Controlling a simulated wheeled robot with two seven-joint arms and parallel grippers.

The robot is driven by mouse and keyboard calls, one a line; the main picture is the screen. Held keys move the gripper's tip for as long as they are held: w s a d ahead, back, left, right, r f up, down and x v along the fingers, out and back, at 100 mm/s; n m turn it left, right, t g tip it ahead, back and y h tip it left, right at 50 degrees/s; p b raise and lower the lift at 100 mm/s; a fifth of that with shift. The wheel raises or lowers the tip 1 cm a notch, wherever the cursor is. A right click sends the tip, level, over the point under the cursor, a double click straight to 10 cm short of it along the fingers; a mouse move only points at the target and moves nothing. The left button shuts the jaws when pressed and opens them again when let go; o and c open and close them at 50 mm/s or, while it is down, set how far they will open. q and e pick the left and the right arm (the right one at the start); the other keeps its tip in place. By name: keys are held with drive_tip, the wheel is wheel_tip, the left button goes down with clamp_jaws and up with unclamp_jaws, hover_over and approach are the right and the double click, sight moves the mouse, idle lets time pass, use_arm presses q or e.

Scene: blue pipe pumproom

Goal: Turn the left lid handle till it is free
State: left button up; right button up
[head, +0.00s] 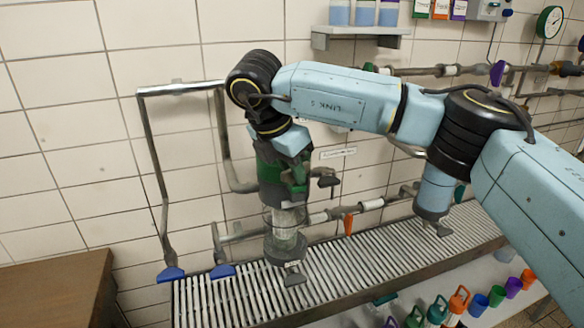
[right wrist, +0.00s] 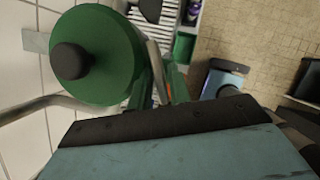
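A green-topped filter housing with a clear bowl (head: 286,245) stands at the left of the pipe run in the head view. My right gripper (head: 290,185) points down at its green top, touching or very close. Its fingers overlap the dark and green parts, so I cannot tell whether they grip the lid handle. A dark lever-shaped part (head: 326,178) sticks out to the right there. In the right wrist view a green disc with a black knob (right wrist: 72,62) is at upper left, beside the gripper body. My left gripper is not in view.
Blue-handled valves (head: 172,273) hang at the left over the slatted grate (head: 345,262). Grey pipes run along the tiled wall. A brown block (head: 55,290) is at lower left. Several coloured containers (head: 459,300) stand below the grate. A wall shelf (head: 355,32) is above my arm.

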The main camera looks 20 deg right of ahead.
clamp_jaws()
